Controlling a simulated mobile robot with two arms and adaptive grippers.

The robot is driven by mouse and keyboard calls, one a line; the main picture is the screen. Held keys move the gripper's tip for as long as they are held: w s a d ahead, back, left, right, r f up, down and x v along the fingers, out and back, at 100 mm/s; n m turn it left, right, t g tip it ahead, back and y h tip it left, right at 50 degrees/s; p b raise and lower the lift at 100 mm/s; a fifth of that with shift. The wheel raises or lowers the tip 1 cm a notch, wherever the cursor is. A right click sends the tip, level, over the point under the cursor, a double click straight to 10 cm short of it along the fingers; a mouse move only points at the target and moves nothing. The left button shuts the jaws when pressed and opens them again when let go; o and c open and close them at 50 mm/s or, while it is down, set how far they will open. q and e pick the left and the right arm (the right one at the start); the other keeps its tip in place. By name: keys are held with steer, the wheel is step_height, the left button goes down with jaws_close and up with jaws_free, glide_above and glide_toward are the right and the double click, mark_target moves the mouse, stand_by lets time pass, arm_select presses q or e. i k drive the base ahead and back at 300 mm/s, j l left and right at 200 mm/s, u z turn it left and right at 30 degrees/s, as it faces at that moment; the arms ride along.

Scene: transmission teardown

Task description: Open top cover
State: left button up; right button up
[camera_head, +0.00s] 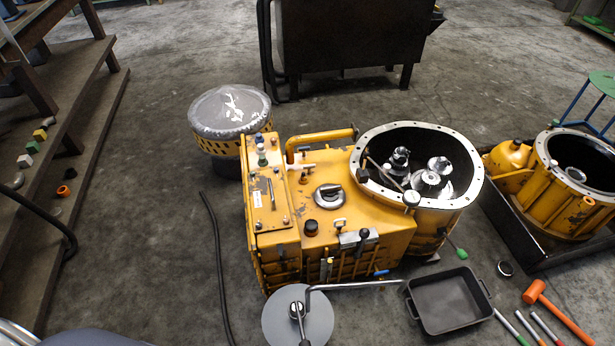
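A yellow transmission housing (340,240) stands on the floor in the middle. Its round flanged opening (373,134) is uncovered, with shiny gears (432,180) visible inside. A narrow bolted plate (267,215) lies along the left of its top, and a round dark-centred cap (328,195) sits in the middle of the top. A grey, scuffed round lid (229,110) lies on a yellow perforated drum behind left. I cannot tell which piece is the top cover. Neither gripper is in view.
A grey disc (283,322) with a bent metal rod is in front. A black tray (448,303), orange mallet (556,310) and several bars lie front right. Another yellow housing (557,205) stands right in a dark bin. Wooden steps (85,130) are left.

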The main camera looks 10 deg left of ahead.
mark_target(268, 201)
steer(key=u, duration=0.7)
steer(key=i, duration=0.05)
